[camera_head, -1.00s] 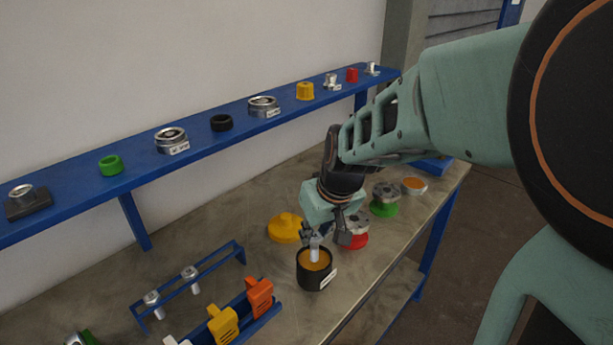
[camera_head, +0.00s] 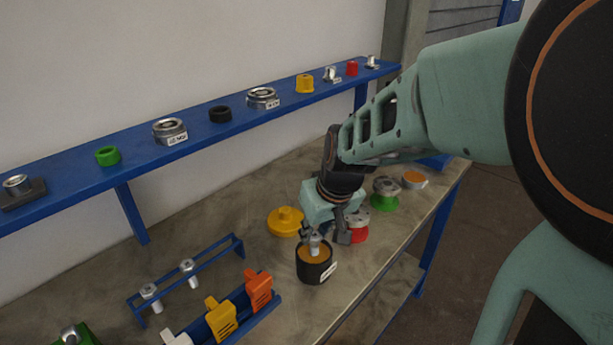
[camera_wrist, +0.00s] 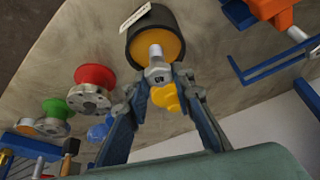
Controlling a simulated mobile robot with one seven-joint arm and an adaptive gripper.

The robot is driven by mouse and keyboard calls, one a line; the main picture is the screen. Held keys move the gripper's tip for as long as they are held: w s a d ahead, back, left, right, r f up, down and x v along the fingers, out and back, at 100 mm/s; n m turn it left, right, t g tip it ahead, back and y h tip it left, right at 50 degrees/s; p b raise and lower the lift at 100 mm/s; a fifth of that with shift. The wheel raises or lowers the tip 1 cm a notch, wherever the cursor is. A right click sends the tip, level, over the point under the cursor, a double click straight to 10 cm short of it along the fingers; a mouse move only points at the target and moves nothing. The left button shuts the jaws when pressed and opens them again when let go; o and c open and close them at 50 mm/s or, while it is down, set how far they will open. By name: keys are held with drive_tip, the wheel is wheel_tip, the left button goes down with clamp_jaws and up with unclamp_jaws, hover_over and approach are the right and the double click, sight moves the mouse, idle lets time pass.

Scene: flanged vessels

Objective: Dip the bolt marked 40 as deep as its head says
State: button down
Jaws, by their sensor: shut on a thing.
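My gripper (camera_head: 314,236) is shut on a silver bolt (camera_head: 315,246) and holds it upright, head up, over a black pot (camera_head: 314,272) of orange-brown liquid. The bolt's lower shank is inside the pot and seems to enter the liquid. In the wrist view, the bolt (camera_wrist: 156,54) points into the black pot (camera_wrist: 172,17), with the gripper's fingertips (camera_wrist: 158,80) on both sides of its head. A dark mark shows on the head but is too small to read. The pot has a white label, also unreadable here.
A blue rack (camera_head: 213,262) at left holds two more bolts. A holder with orange (camera_head: 258,289) and yellow (camera_head: 221,318) clips stands in front. Red (camera_head: 357,236) and green (camera_head: 385,202) flanged pieces stand right. A blue shelf (camera_head: 70,195) runs behind.

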drive_tip(key=shift+f+b, duration=0.95)
drive_tip(key=shift+f, duration=0.25)
drive_tip(key=shift+r, duration=0.15)
drive_tip(key=shift+r+p, duration=3.95)
drive_tip(key=shift+r, duration=1.45)
drive_tip(key=shift+f, duration=0.15)
